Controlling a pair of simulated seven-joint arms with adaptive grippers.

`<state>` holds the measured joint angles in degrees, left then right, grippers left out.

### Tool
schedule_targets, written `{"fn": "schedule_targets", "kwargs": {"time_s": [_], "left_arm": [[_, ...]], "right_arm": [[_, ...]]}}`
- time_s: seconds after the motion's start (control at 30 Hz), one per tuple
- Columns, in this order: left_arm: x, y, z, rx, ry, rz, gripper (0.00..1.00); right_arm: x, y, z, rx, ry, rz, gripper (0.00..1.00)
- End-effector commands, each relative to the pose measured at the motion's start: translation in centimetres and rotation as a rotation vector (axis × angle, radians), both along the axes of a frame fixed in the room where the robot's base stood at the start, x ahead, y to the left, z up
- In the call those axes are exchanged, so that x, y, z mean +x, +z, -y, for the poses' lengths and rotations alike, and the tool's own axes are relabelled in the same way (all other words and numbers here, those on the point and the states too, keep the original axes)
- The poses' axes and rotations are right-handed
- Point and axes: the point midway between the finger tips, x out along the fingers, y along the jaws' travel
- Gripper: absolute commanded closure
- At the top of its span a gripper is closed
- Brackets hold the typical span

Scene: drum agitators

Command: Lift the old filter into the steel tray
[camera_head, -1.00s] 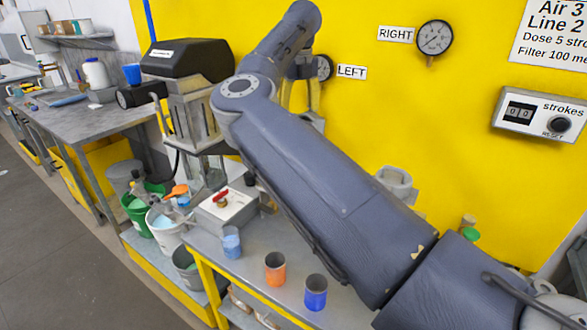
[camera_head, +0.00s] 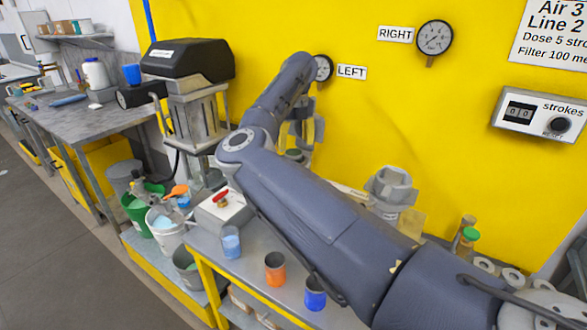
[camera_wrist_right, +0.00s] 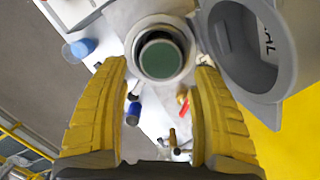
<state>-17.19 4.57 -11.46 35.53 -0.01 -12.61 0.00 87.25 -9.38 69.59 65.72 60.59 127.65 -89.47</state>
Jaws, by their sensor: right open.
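In the right wrist view, a round dark-green face (camera_wrist_right: 160,55) inside a pale ring looks like the old filter in its housing. My right gripper (camera_wrist_right: 160,75) is open, with one yellow finger on each side below this round part in the picture. I see no contact between the fingers and it. In the head view, my right gripper (camera_head: 304,128) is by the yellow wall below the LEFT gauge. My own arm hides most of what stands beneath it. I cannot make out the steel tray. My left gripper is not in view.
A grey hinged-looking cover (camera_wrist_right: 250,45) stands close to the right finger. A second grey housing (camera_head: 390,190) is behind my arm. On the bench are a red-handled box (camera_head: 220,208), an orange cup (camera_head: 275,268) and blue cups. Buckets (camera_head: 165,228) stand at left.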

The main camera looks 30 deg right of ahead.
Motion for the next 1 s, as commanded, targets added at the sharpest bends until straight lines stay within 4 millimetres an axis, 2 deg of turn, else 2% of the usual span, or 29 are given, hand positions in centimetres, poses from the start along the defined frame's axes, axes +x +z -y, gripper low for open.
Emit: {"fn": "schedule_targets", "kwargs": {"time_s": [0.5,0.83,1.0], "left_arm": [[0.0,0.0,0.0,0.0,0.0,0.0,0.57],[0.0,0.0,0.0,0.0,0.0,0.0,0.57],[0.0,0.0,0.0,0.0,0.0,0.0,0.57]], "right_arm": [[0.9,-4.9,0.2,0.0,0.0,-0.001,0.36],[0.9,-5.1,0.2,0.0,0.0,0.0,0.34],[0.9,-5.1,0.2,0.0,0.0,0.0,0.54]]}}
